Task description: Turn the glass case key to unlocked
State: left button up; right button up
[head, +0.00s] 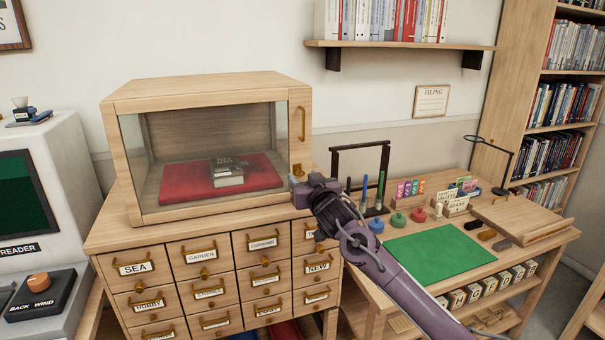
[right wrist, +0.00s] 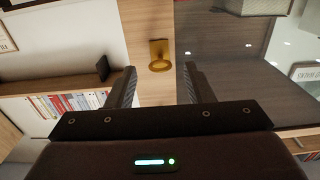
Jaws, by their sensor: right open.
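The glass case (head: 207,140) has a wooden frame and stands on the drawer cabinet. Its key (head: 298,170) is a small brass piece low on the right front post, below a brass handle (head: 303,124). In the right wrist view the key (right wrist: 160,64) shows as a brass plate with a rounded bow, between my two fingers and a little beyond their tips. My right gripper (head: 297,182) is at the case's lower right front corner, close to the key. In the right wrist view the gripper (right wrist: 160,78) is open with nothing between its fingers. My left gripper is out of view.
A dark book on a red cushion (head: 172,183) lies inside the case. The labelled drawer cabinet (head: 190,240) is below it. To the right, a desk holds a green mat (head: 440,251), stamps and a wooden board (head: 522,218). A reader machine (head: 48,150) stands at left.

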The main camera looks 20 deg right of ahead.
jog(key=shift+w, duration=0.95)
jog(key=c, duration=1)
